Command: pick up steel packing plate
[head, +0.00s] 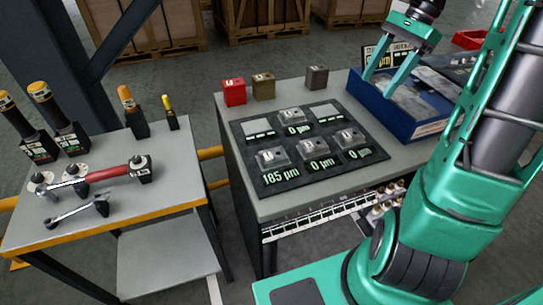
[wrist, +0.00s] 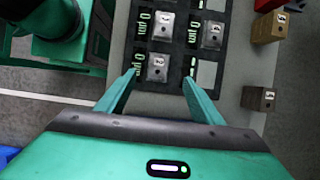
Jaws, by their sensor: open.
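No label readable here names the steel packing plate, so I cannot tell which piece it is. Flat grey metal pieces (head: 413,101) lie in the blue bin (head: 401,118) at the right of the bench in the head view. Small grey metal blocks (head: 352,139) sit on the dark display board (head: 250,140) beside it. My gripper (head: 378,88) is open and empty, and overlaps the bin in the head view. In the wrist view its spread fingertips (wrist: 160,76) frame one board block (wrist: 157,67), apparently from above. The bin's inside is partly hidden.
Red (head: 234,92), gold (head: 263,88) and brown (head: 316,78) blocks stand along the bench's back edge. A side table (head: 170,185) at left holds a red-handled wrench (head: 105,172) and several upright tools. My green arm covers the bench's right side.

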